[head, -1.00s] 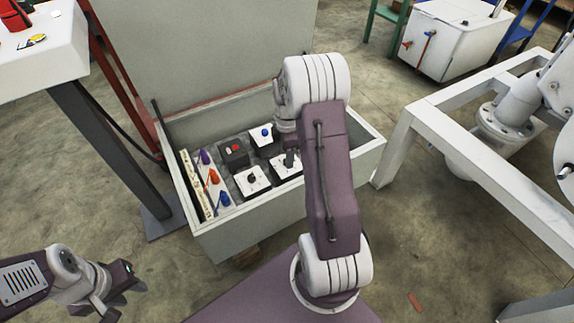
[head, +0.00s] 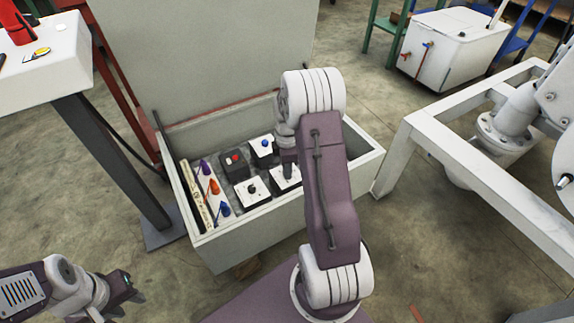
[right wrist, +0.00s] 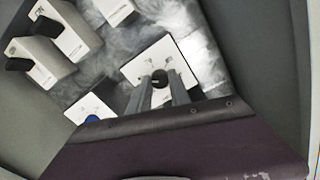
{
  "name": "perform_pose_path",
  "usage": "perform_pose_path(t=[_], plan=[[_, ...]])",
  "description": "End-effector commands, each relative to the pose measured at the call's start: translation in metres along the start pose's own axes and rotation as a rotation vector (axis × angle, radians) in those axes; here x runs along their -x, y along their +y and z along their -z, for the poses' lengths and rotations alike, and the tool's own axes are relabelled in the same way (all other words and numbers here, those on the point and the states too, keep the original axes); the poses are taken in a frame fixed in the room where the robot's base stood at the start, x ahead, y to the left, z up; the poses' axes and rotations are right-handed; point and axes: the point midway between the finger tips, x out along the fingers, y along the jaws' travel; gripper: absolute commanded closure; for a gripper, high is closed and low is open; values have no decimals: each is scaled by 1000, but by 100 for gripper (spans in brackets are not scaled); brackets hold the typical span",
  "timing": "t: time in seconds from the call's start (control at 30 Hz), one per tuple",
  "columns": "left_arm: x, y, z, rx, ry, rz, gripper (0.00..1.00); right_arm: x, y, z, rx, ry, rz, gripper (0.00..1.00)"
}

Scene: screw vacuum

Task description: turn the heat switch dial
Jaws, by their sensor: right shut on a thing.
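A white switch box with a black dial (right wrist: 160,78) is in the middle of the right wrist view. Small marks are printed on its face, too small to read. In the head view this white switch box (head: 280,178) is at the front right of the panel, partly hidden by my right arm. My right gripper (right wrist: 160,88) has its two fingers on either side of the dial and is shut on it; in the head view it (head: 288,168) points down over that box. My left gripper (head: 128,296) is low at the left, apart from everything, its jaws unclear.
The switches sit inside a grey open box (head: 240,238) with raised walls. Beside the dial are another black-knob switch (head: 250,192), a blue-button box (head: 262,146), a dark red-button box (head: 234,162) and several coloured levers (head: 214,187). A white frame (head: 420,150) stands to the right.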

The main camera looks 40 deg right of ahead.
Motion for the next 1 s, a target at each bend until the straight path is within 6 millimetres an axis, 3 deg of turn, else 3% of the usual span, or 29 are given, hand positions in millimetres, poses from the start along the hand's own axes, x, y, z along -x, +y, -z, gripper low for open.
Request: perform_pose_path(t=[0.03, 0.4, 1.0], plan=[[14, 0, 2, 0, 0, 0, 64, 7, -1, 0, -30, 0, 5, 100], [71, 1, 7, 0, 0, 0, 64, 8, -2, 0, -366, -2, 7, 100], [139, 3, 14, 0, 0, 0, 64, 5, -1, 0, -936, -2, 4, 100]])
